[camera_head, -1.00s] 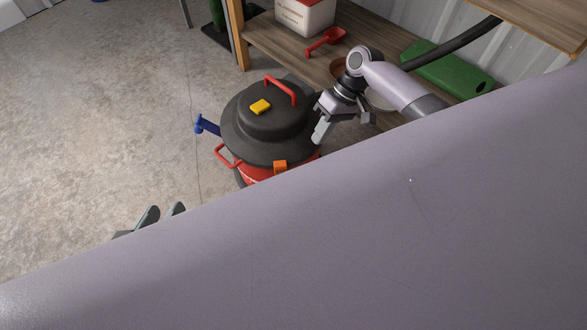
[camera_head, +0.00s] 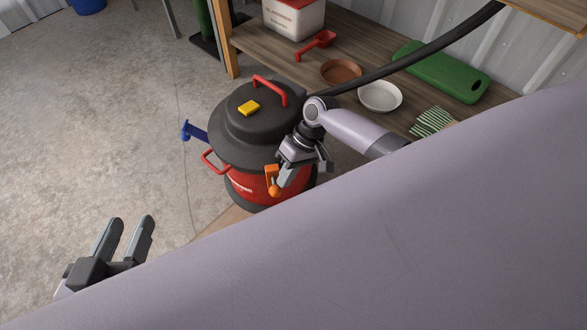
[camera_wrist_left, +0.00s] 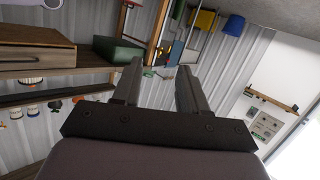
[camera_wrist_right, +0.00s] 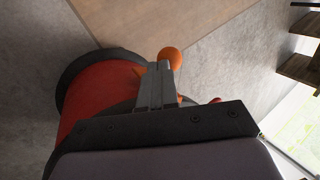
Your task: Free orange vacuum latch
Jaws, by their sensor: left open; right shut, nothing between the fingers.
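The vacuum (camera_head: 248,184) has a red drum and a black lid and stands upright on the floor. Its orange latch (camera_head: 271,176) is on the near side, at the lid's edge, with a round knob at its lower end. A blue latch (camera_head: 194,132) sticks out from the left side. My right gripper (camera_head: 281,187) is shut and empty, its tips beside the orange latch. In the right wrist view the orange knob (camera_wrist_right: 170,58) shows just beyond the fingertips; whether they touch is unclear. My left gripper (camera_head: 130,223) is open and empty, away from the vacuum at lower left.
A wooden shelf (camera_head: 330,68) behind the vacuum holds a red scoop (camera_head: 318,43), a white box, a brown dish, a white bowl (camera_head: 380,97), a green case and a striped glove. A black hose runs over it. The concrete floor (camera_head: 110,110) at left is clear.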

